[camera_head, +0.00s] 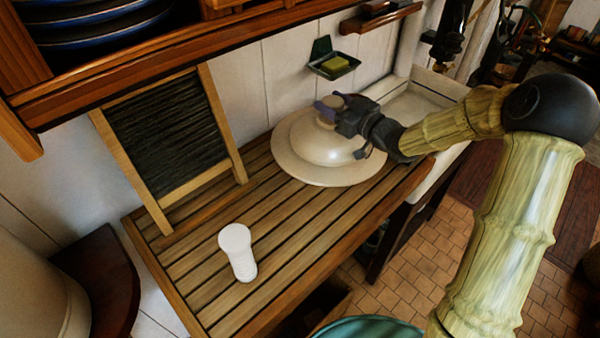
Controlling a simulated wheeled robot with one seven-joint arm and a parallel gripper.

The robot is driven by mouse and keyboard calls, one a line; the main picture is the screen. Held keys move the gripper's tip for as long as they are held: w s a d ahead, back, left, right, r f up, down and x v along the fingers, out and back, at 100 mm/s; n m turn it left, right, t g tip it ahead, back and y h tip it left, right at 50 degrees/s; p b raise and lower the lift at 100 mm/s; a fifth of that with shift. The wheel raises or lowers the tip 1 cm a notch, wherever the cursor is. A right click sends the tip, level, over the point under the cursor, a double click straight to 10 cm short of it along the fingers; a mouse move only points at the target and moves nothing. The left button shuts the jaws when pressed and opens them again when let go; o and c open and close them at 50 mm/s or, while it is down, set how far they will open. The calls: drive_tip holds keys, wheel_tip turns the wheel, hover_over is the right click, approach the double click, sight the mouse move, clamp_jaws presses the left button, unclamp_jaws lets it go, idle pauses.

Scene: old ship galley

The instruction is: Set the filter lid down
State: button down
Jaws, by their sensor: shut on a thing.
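The filter lid (288,158) is a wide, cream, domed disc with a broad rim and a knob on top. It is at the far end of the slatted wooden draining board (195,282), beside the sink. My gripper (330,112) is at the top of the lid, shut on its knob. The fingers and wrist hide part of the knob and the lid's right side. The lid looks level and low over the slats; I cannot tell whether its underside touches them.
A washboard (170,135) leans on the wall behind. A soap dish (332,66) hangs above the lid. The sink (405,105) lies to the right. Slats between the cylinder and lid are bare.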

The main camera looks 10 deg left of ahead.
sight(329, 134)
drive_tip(key=shift+a, duration=0.1)
wheel_tip(329, 134, down, 5)
drive_tip(key=shift+a+f+p, duration=0.1)
drive_tip(key=shift+a+p, duration=0.05)
drive_tip(key=shift+p, duration=0.65)
drive_tip(key=shift+f, duration=0.2)
drive_tip(key=shift+f+p, duration=0.7)
drive_tip(key=shift+f, duration=1.3)
drive_tip(key=shift+f, duration=0.15)
drive_tip(key=c, duration=0.6)
unclamp_jaws()
